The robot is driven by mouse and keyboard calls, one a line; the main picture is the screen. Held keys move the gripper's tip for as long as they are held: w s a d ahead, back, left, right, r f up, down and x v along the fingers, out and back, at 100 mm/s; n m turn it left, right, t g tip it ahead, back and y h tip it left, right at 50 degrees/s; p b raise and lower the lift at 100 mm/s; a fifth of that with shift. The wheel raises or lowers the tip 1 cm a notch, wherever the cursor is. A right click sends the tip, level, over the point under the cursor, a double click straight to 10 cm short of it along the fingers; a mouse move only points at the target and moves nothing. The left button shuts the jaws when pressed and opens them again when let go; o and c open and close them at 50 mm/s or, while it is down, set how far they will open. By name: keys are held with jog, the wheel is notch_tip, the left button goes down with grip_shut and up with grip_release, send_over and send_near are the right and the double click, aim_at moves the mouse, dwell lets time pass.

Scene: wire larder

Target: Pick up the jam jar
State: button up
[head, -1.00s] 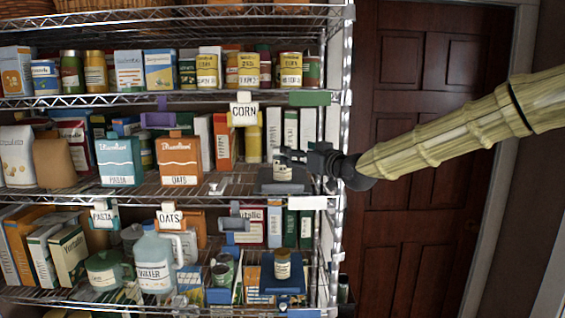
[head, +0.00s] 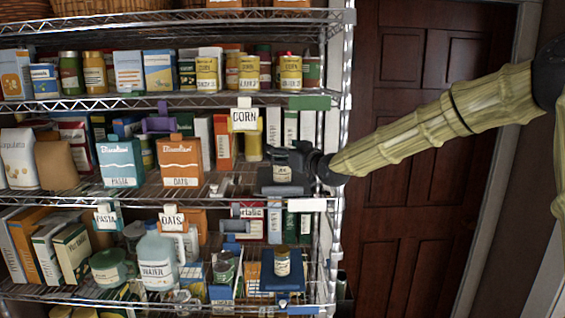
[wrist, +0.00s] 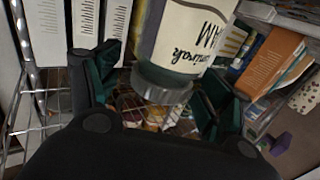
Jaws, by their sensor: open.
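The jam jar (head: 282,174), with a pale label and dark contents, stands on a dark stand on the middle shelf. In the wrist view the jar (wrist: 187,35) appears large and inverted, its label lettering partly cut off by the top edge. My gripper (head: 292,160) reaches in from the right at the jar's height. In the wrist view my gripper (wrist: 160,92) is open, with a dark green finger to either side of the jar. Whether either finger touches it I cannot tell.
A similar jar (head: 282,263) stands on a blue stand one shelf below. White boxes stand behind the jam jar, and an orange oats box (head: 181,161) stands to its left. The chrome rack post (head: 338,130) is close to my wrist. Shelf wire lies above.

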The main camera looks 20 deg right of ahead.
jog(key=shift+w+a, duration=0.1)
jog(key=shift+w, duration=0.15)
grip_shut()
dwell(0.3)
jog(key=shift+r, duration=0.1)
